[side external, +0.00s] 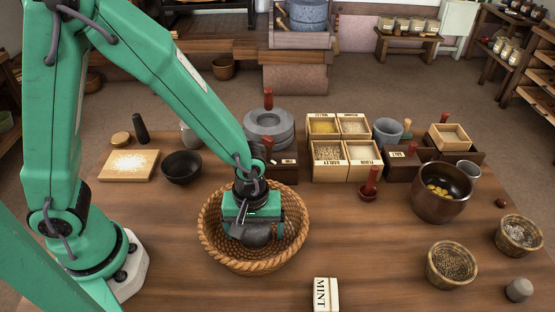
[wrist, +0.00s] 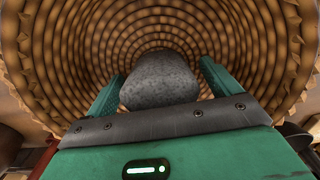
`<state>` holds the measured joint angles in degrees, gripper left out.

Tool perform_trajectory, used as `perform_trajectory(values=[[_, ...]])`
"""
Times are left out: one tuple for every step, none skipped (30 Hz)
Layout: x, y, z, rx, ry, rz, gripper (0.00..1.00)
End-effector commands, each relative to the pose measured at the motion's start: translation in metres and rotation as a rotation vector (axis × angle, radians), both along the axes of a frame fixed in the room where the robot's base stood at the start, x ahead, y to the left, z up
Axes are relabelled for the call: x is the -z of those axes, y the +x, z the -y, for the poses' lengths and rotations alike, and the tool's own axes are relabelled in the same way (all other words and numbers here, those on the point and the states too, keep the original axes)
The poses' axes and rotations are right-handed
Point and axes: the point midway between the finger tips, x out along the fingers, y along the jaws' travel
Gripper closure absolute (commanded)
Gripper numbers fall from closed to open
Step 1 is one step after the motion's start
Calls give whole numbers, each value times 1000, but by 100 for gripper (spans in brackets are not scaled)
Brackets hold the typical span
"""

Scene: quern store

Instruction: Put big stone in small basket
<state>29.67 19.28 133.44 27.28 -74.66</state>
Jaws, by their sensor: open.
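A big dark grey stone (wrist: 160,80) is in the large round wicker basket (side external: 207,235), and the stone also shows in the side view (side external: 256,235). My gripper (side external: 252,222) reaches down into this basket. In the wrist view its two green fingers (wrist: 160,75) are apart, one on each side of the stone; I cannot tell whether they touch it. Two small wicker baskets stand at the right of the table, one nearer the front (side external: 432,268) with brownish contents and one farther right (side external: 502,238) with pale contents.
A MINT block (side external: 326,294) lies at the front. A black bowl (side external: 182,167) stands behind left. Bare table lies between basket and pot.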

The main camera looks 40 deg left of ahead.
Motion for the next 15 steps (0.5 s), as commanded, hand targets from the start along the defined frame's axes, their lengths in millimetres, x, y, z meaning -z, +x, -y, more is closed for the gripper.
perform_trajectory(values=[[0, 0, 0, 0, 0, 0, 11], [0, 0, 0, 0, 0, 0, 11], [-1, 0, 0, 0, 0, 0, 11], [-1, 0, 0, 0, -1, 1, 11], [-2, 0, 0, 0, -1, 1, 11], [-3, 0, 0, 0, -1, 1, 11], [-4, 0, 0, 0, -1, 1, 11], [-5, 0, 0, 0, -1, 2, 11], [-7, 1, 0, 0, -1, 2, 11], [-8, 1, 0, 0, -1, 3, 11], [-10, 1, 0, 0, -1, 3, 11], [-14, 1, 0, 0, -1, 3, 11], [-16, 1, 0, 0, -2, 4, 11], [-19, 1, 0, 0, -2, 4, 11], [-23, 1, 0, 0, -1, 3, 11]])
